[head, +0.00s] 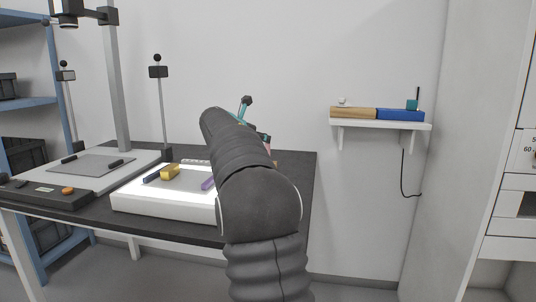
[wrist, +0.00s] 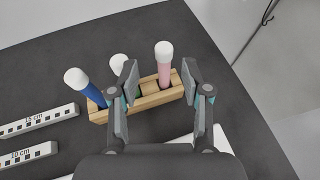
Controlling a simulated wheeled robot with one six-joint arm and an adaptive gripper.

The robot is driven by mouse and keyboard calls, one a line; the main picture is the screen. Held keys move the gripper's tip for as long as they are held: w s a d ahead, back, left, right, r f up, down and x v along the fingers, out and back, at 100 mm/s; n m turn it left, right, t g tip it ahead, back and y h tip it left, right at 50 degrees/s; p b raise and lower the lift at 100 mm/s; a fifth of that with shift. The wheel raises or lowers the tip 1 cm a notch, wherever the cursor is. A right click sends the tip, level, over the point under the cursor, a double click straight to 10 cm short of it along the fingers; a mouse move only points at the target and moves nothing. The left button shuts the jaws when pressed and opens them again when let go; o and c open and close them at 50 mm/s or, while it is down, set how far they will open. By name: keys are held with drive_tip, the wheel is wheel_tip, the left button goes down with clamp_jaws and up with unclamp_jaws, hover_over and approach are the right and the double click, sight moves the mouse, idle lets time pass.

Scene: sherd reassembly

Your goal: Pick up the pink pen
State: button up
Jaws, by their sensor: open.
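The pink pen (wrist: 163,65) with a white cap stands in a wooden holder (wrist: 154,98) in the wrist view. My gripper (wrist: 160,75) is open, with one finger on each side of the pink pen. I cannot tell whether either finger touches it. A blue pen (wrist: 91,90) with a white cap leans at the left end of the holder. Another white-capped pen (wrist: 119,62) stands between them, partly hidden by the left finger. In the head view my arm hides the pens and most of the gripper.
Scale bars (wrist: 38,121) lie left of the holder on the dark table (wrist: 190,22). In the head view a white light box (head: 160,204) holds a yellow block (head: 170,172) and a purple item (head: 207,184). A wall shelf (head: 380,124) is at right.

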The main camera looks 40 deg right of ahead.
drive_tip(key=shift+x, duration=3)
drive_tip(key=shift+s+r, duration=0.1)
drive_tip(key=shift+s, duration=0.05)
clamp_jaws()
